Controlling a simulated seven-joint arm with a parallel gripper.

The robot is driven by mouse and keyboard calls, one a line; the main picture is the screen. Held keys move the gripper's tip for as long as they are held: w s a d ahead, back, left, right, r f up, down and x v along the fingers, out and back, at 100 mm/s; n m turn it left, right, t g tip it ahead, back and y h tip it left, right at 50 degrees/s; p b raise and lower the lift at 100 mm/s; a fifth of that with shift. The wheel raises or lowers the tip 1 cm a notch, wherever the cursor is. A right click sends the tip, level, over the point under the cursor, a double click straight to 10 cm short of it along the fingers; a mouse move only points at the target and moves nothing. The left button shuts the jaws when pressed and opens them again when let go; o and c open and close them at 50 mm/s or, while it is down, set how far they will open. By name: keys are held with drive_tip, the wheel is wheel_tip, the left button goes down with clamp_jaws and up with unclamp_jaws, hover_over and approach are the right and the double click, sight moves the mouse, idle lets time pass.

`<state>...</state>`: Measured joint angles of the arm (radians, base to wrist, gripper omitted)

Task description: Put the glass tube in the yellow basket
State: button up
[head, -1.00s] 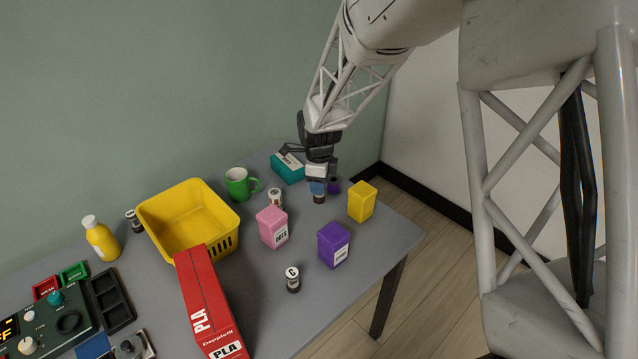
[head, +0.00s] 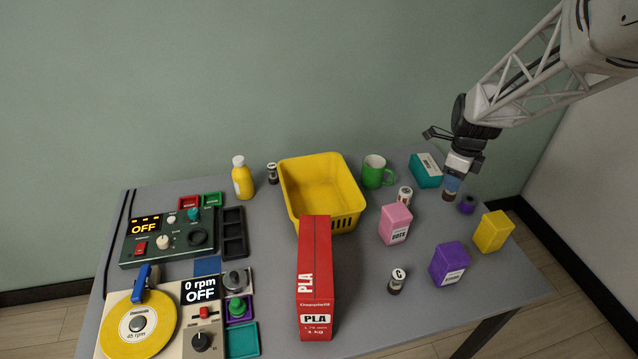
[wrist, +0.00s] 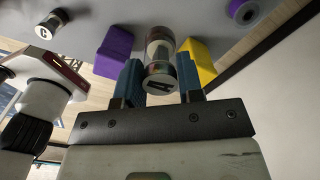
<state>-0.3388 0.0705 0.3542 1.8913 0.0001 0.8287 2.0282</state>
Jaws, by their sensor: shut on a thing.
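My gripper (head: 452,183) is at the right of the head view, shut on a glass tube (head: 447,196). In the wrist view the tube (wrist: 159,48) sits between the blue finger pads, with a dark-lettered end cap facing the camera. In the head view the fingers hide most of it, and only its dark lower end shows. The yellow basket (head: 345,217) stands left of my gripper, beyond the green mug. It is open at the top and its visible inside is empty.
Between gripper and basket are a green mug (head: 374,174), a capped tube (head: 405,195) and a pink box (head: 396,222). A teal box (head: 426,172) is behind. Purple (head: 450,263) and yellow (head: 493,231) boxes stand in front. A red PLA box (head: 316,285) stands before the basket.

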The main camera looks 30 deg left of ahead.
drive_tip(key=s+a+n, duration=0.2)
drive_tip(key=a+n, duration=0.2)
drive_tip(key=a, duration=1.5)
drive_tip(key=n, duration=0.4)
hover_over(318, 208)
wheel_tip(318, 208, down, 4)
drive_tip(key=shift+f, duration=0.45)
drive_tip(key=shift+w, duration=0.1)
wheel_tip(318, 208, down, 6)
drive_tip(key=shift+f, duration=0.2)
drive_tip(key=shift+f, duration=1.8)
drive_tip(key=shift+f, duration=0.1)
